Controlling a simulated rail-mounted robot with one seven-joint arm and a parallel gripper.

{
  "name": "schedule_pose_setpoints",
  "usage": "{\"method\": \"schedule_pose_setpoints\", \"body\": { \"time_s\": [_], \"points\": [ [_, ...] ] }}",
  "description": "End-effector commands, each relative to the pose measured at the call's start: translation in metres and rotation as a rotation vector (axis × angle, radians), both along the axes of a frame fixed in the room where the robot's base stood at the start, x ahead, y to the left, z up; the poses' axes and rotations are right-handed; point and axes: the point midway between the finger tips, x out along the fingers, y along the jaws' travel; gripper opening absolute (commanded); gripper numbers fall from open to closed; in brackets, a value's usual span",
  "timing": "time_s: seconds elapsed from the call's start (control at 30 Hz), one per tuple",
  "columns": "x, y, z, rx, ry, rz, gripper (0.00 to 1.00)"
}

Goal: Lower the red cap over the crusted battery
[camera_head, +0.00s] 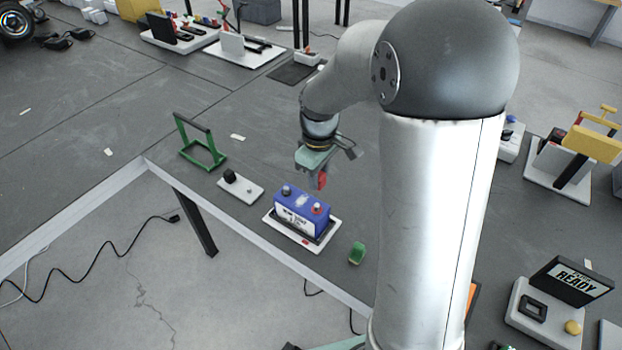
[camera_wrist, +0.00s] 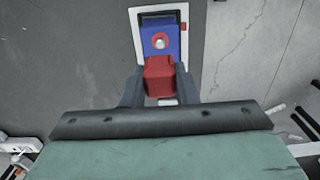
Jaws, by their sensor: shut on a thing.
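The blue battery (camera_head: 290,213) with a white label stands upright on a white tray (camera_head: 275,225) near the table's front edge. It has two terminals on top, one with a red base (camera_head: 316,208), and a whitish patch between them. In the wrist view the cap (camera_wrist: 158,76) sits between both fingers and hides part of the battery.
A white plate with a black knob (camera_head: 240,187) and a green frame (camera_head: 203,152) stand left of the battery. A small green block (camera_head: 357,253) lies to its right. The table's front edge is close. A READY sign (camera_head: 572,281) stands far right.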

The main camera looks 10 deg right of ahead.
Motion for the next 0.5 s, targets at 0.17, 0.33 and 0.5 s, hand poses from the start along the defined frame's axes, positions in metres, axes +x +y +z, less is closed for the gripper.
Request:
{"method": "schedule_pose_setpoints", "body": {
  "time_s": [0.17, 0.33, 0.5],
  "points": [
    [0.000, 0.000, -0.001, 0.000, 0.000, 0.000, 0.05],
    [0.000, 0.000, -0.004, 0.000, 0.000, 0.000, 0.05],
    [0.000, 0.000, -0.015, 0.000, 0.000, 0.000, 0.05]
  ]
}}
